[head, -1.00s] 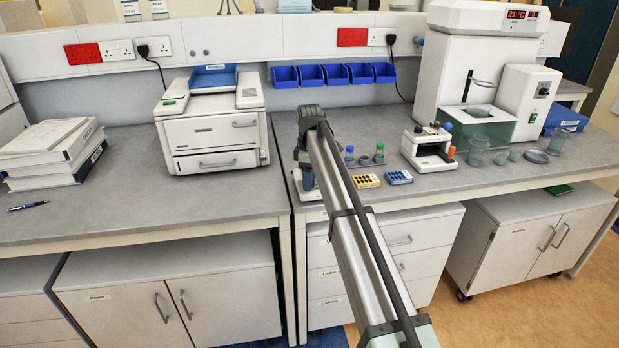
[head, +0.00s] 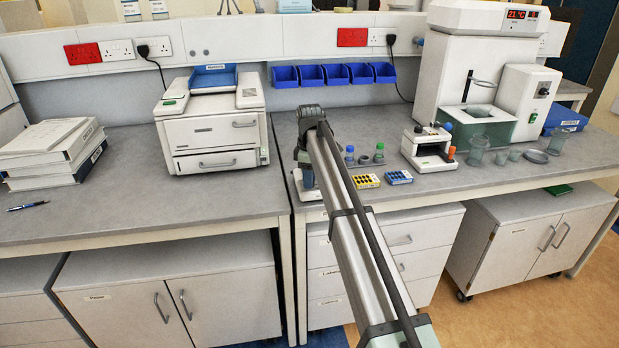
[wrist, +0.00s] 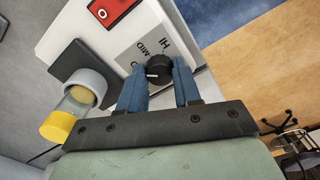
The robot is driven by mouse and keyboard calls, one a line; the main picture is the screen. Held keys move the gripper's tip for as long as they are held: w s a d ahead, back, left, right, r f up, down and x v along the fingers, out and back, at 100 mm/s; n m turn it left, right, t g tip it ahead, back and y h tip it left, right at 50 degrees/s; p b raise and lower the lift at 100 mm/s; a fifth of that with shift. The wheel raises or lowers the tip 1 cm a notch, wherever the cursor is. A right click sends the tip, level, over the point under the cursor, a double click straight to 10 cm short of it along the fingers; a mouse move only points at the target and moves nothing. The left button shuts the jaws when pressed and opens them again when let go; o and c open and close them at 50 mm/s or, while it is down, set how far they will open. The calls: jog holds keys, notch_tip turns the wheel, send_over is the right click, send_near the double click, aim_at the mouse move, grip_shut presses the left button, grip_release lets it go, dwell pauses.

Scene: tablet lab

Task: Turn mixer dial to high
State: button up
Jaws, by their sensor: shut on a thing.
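In the wrist view the mixer (wrist: 85,35) is a white-topped box with a grey label panel. Its black dial (wrist: 158,64) has a pale mark, seen toward its left side; its exact setting is hard to read. "HI" and "MID" are printed beside the dial, and a further label is partly hidden. My gripper (wrist: 159,72) has its two blue fingers on either side of the dial, shut on it. In the head view my gripper's end (head: 304,158) is over the left front of the right bench, with the mixer mostly hidden behind my arm.
A yellow-capped clear tube (wrist: 70,108) sits in a grey holder on the mixer, left of my fingers. A red switch (wrist: 103,12) is on its top. Small bottles (head: 379,152), a yellow rack (head: 367,181) and a blue rack (head: 399,177) stand right of my arm.

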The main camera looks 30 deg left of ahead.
jog(key=m, duration=1.4)
jog(key=shift+m, duration=2.7)
jog(key=o, duration=1.1)
jog(key=shift+c, duration=0.2)
notch_tip(320, 180, up, 14)
